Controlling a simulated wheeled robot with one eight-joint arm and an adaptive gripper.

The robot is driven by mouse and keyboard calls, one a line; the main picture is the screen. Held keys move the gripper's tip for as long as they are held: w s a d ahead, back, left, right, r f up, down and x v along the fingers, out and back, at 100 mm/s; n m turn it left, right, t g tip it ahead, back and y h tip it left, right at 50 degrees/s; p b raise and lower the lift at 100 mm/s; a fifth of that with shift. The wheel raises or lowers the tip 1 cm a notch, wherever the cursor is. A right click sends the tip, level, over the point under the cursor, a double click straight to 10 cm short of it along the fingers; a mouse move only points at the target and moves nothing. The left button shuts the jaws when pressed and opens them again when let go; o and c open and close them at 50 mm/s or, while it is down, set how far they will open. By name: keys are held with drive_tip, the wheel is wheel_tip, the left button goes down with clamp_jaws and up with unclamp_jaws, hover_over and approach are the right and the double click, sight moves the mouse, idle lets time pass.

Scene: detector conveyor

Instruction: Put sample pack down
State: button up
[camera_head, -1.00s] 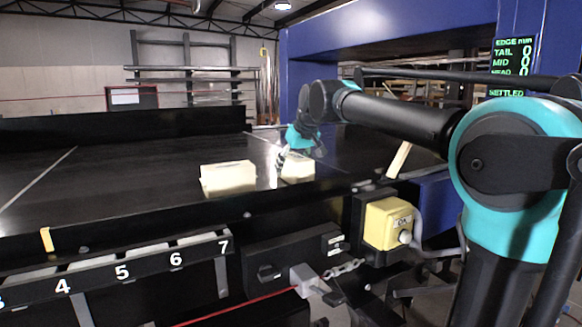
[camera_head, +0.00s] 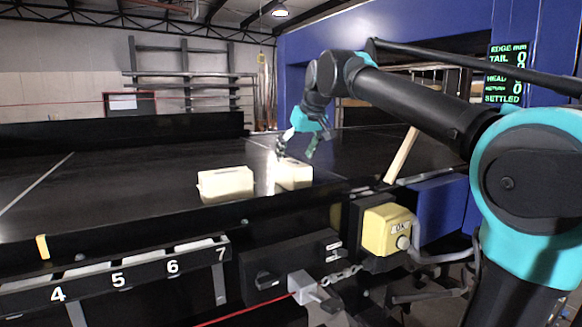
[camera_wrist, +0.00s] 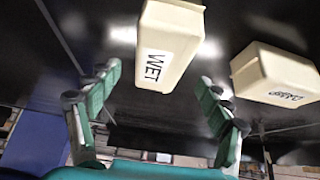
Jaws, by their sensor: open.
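A cream, box-shaped sample pack (camera_head: 294,176) rests on the black conveyor belt beneath my gripper (camera_head: 294,154). In the wrist view this pack (camera_wrist: 168,38) shows the printed word WET. It lies between and beyond the fingertips in that view, and the fingers of my gripper (camera_wrist: 157,85) are spread and empty. In the head view the gripper hangs just above the pack. A second cream pack (camera_head: 226,184) lies on the belt to its left, with a gap between them. In the wrist view this second pack (camera_wrist: 276,76) has a label too small to read.
A numbered rack (camera_head: 115,278) runs along the belt's front edge. A yellow button box (camera_head: 387,229) and a pale stick (camera_head: 401,155) are right of the packs. A blue frame (camera_head: 390,40) spans the belt behind. The belt's left part is clear.

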drive_tip(key=shift+v, duration=2.1)
drive_tip(key=shift+o, duration=0.4)
